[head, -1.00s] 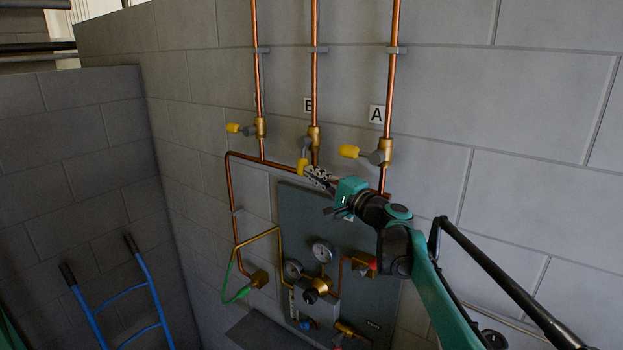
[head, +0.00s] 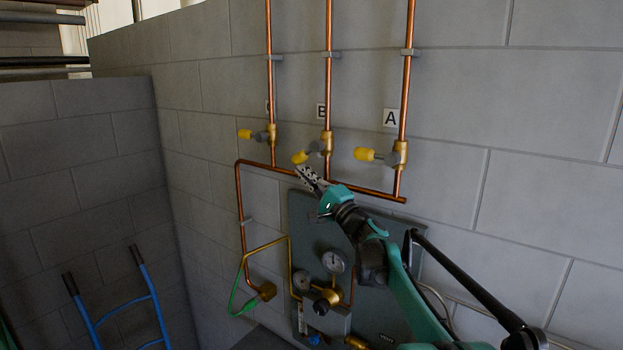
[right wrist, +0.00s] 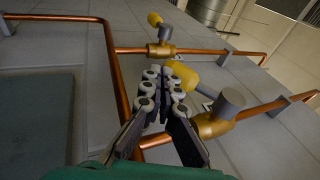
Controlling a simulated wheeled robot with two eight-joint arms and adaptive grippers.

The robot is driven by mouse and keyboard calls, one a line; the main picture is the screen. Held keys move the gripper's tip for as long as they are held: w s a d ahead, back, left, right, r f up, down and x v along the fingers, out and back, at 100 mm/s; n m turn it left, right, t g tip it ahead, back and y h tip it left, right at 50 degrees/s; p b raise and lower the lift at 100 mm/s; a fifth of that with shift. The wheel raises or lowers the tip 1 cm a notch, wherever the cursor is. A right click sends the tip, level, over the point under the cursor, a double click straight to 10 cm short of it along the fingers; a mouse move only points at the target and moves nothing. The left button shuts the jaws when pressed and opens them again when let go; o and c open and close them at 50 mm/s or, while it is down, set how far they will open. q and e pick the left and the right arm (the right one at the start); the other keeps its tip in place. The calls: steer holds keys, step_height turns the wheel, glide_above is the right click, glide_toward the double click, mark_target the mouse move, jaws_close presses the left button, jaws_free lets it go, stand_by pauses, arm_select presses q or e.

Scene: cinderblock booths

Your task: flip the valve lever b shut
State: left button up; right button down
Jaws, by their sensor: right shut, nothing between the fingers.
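Valve lever b has a yellow handle (head: 300,157) on a grey hub, on the brass valve (head: 327,145) of the middle copper pipe, by the label B (head: 321,111). The handle points left and a little down. My right gripper (head: 303,173) is shut and empty, with its tips just below the handle. In the right wrist view, the gripper (right wrist: 165,75) reaches beside the yellow handle (right wrist: 183,76) and partly covers it. I cannot tell whether they touch. The brass valve body (right wrist: 213,125) shows to its right. My left gripper is not in view.
Valve A's yellow lever (head: 364,154) is close on the right, and another yellow lever (head: 246,134) is on the left; both point left. A copper cross pipe (head: 290,171) runs below. A grey panel with gauges (head: 333,262) is lower. A blue-framed cart (head: 120,310) stands lower left.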

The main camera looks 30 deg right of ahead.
mark_target(296, 163)
steer(key=shift+w+a+r+p, duration=0.25)
steer(key=shift+w+a+r, duration=0.05)
steer(key=shift+w+r, duration=0.35)
steer(key=shift+w+a+r+p, duration=0.2)
steer(key=shift+w+a+r, duration=0.1)
steer(key=shift+w+r, duration=0.3)
steer(key=shift+w+a+r, duration=0.1)
steer(key=shift+w+r, duration=0.3)
steer(key=shift+w, duration=0.05)
step_height(296, 163, down, 14)
steer(key=s+a+b, duration=0.1)
steer(key=a+b, duration=0.1)
steer(key=b, duration=0.2)
steer(key=shift+a+r+b, duration=0.15)
steer(key=shift+a+b, duration=0.15)
steer(key=shift+a, duration=0.05)
steer(key=shift+d, duration=0.15)
